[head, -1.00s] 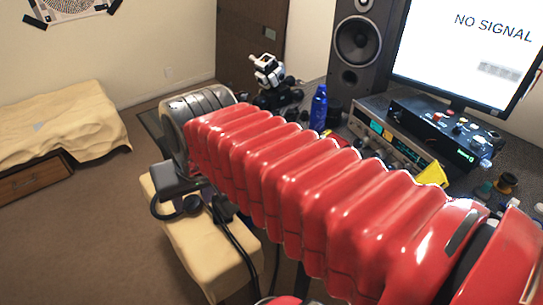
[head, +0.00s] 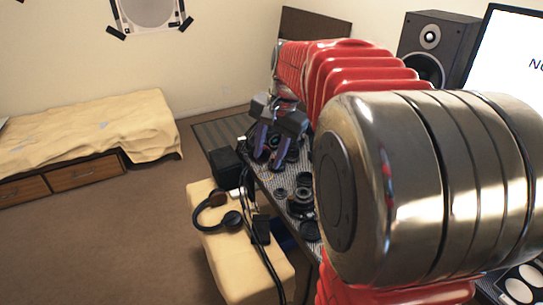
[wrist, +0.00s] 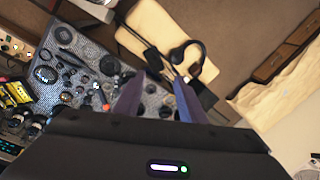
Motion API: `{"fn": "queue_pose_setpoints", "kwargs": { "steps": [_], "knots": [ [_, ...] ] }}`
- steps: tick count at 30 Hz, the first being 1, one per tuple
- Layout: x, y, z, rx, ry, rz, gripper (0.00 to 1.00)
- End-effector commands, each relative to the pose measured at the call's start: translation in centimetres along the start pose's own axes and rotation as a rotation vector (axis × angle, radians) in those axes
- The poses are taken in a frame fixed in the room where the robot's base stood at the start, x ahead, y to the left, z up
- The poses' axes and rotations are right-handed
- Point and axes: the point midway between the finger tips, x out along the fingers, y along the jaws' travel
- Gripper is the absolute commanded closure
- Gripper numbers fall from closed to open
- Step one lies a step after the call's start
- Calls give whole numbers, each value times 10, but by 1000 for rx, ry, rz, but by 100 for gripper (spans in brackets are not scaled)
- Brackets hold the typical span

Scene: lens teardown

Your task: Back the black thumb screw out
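I cannot pick out the black thumb screw in either view; the parts on the table are too small to tell apart. My gripper (head: 272,146) hangs over the far left end of the table in the head view, fingers pointing down. In the wrist view my gripper (wrist: 160,95) shows two purple fingers spread apart, with nothing between them. Several dark round lens parts (wrist: 110,65) lie on the grey speckled table (wrist: 85,50) left of the fingers. Lens parts (head: 301,200) also show below and right of the gripper in the head view. My arm hides most of the table.
Headphones (head: 217,211) and cables lie on a cream-covered bench (head: 240,268) beside the table. A speaker (head: 437,45) and a monitor (head: 515,55) stand at right. A bed (head: 85,130) is at far left. Floor between bed and bench is clear.

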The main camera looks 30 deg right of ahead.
Motion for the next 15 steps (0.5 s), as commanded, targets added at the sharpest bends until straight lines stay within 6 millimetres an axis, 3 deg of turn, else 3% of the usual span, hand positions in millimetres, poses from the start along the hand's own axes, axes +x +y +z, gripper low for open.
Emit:
{"fn": "queue_pose_setpoints", "kwargs": {
  "steps": [15],
  "knots": [
    [40,31,-124,457,-105,18,63]
  ]
}}
